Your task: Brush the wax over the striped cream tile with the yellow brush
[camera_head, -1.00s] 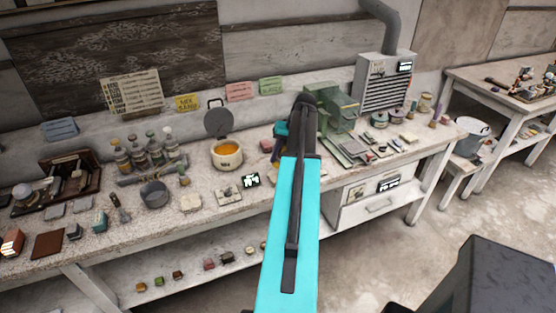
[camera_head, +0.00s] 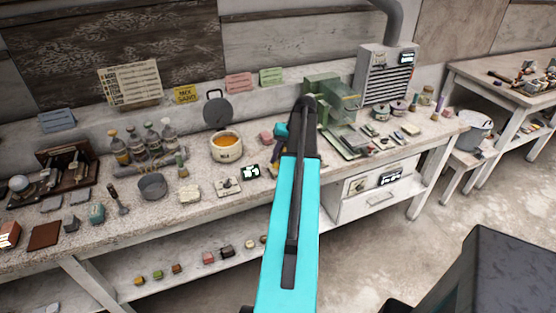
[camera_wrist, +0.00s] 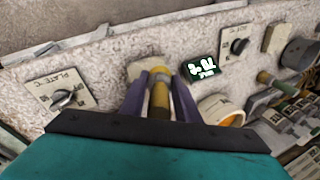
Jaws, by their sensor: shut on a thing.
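My gripper (camera_wrist: 159,98) is shut on the yellow brush (camera_wrist: 158,102), whose handle stands between the two purple fingers in the wrist view. The brush's lower end is hard to make out. A cream tile-like piece (camera_wrist: 138,67) lies behind the brush, partly hidden by it and the fingers; I cannot make out stripes or whether the brush touches it. A white pot (camera_wrist: 208,104) with amber wax stands just right of the fingers. In the head view the wax (camera_head: 227,141) shows left of my gripper (camera_head: 281,145), and my arm hides the brush and tile.
A lit display (camera_wrist: 200,66) and a dial plate (camera_wrist: 66,93) lie near the gripper. Bottles (camera_head: 150,140), a grey metal pot (camera_head: 152,187) and a green machine (camera_head: 330,95) crowd the bench. A heater with a duct (camera_head: 385,75) stands at the back right.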

